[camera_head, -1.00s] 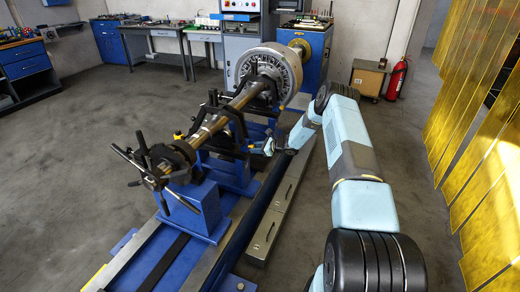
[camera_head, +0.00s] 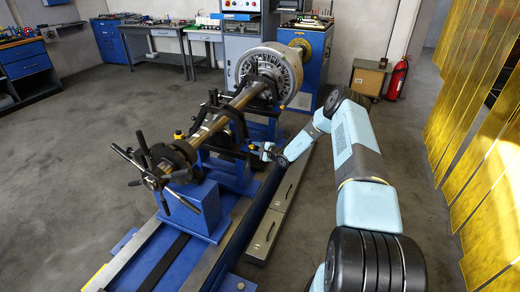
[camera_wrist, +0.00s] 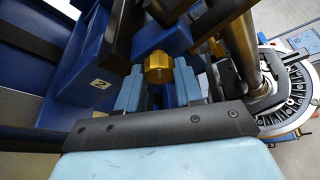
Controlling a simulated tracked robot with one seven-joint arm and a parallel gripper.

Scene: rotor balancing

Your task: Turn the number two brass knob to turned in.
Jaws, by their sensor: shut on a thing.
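In the wrist view, a faceted brass knob (camera_wrist: 158,67) sits between the two light blue fingers of my gripper (camera_wrist: 158,85). The gripper is shut on it. A plate with the number 2 (camera_wrist: 99,84) is on the blue pedestal just left of the knob. In the head view, my gripper (camera_head: 265,151) reaches in from the right to the side of the blue bearing pedestal (camera_head: 230,173). The knob is too small and hidden there to make out.
The long rotor shaft (camera_head: 215,122) runs above the blue bed to the bladed wheel (camera_head: 264,70). A handwheel with black spokes (camera_head: 163,170) stands at the near end. Grey steel boxes (camera_head: 265,235) lie along the bed, below my forearm. Yellow curtains (camera_head: 480,120) hang at the right.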

